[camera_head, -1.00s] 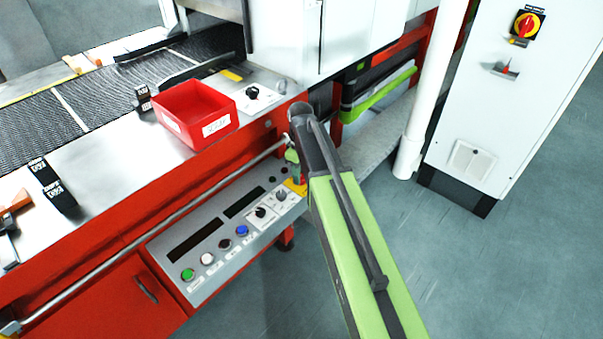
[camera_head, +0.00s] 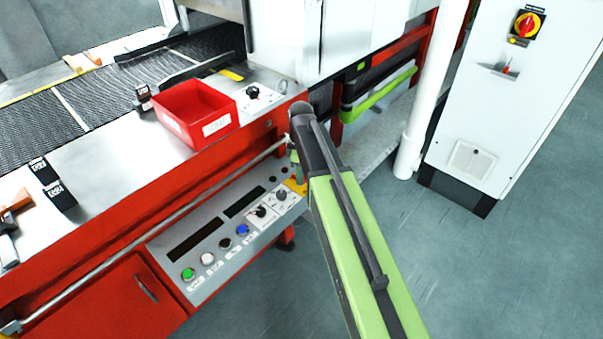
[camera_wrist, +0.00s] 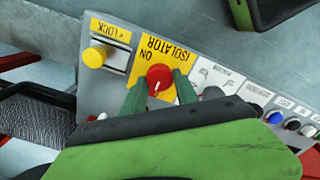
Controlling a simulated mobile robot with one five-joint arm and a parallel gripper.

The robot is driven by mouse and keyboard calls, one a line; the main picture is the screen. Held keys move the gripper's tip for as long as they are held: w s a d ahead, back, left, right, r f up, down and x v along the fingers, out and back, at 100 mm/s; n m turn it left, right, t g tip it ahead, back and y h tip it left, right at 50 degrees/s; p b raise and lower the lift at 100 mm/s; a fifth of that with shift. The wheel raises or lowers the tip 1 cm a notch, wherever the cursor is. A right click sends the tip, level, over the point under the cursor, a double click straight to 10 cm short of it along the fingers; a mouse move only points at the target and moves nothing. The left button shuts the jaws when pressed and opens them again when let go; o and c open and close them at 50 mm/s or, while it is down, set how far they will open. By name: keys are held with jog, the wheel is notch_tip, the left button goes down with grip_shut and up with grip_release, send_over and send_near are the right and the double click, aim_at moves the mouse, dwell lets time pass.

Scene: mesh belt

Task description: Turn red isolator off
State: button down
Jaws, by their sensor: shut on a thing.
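The red isolator (camera_wrist: 159,79) is a round red knob with a pale pointer line on a yellow plate (camera_wrist: 166,53) lettered "ISOLATOR" and "ON" in the wrist view. My gripper (camera_wrist: 157,87) is shut on the knob, with one green finger on each side of it. A yellow knob (camera_wrist: 94,57) on a plate marked "LOCK" sits beside it. In the head view my gripper (camera_head: 295,158) reaches down to the right end of the sloped control panel (camera_head: 165,262). The isolator is hidden there, and only part of its yellow plate (camera_head: 297,187) shows.
Selector knobs and several coloured buttons (camera_head: 188,274) lie left of my gripper on the panel. A steel rail (camera_head: 160,233) runs above it. A red bin (camera_head: 172,123) stands on the machine top. A white cabinet (camera_head: 505,110) carries another red and yellow switch (camera_head: 526,27). The floor at right is clear.

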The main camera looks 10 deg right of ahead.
jog(key=shift+w+d, duration=0.1)
jog(key=shift+d, duration=0.05)
jog(key=c, duration=0.9)
grip_release()
jog(key=shift+c, duration=0.2)
notch_tip(320, 180, up, 17)
jog(key=p, duration=1.7)
jog(key=shift+r, duration=0.2)
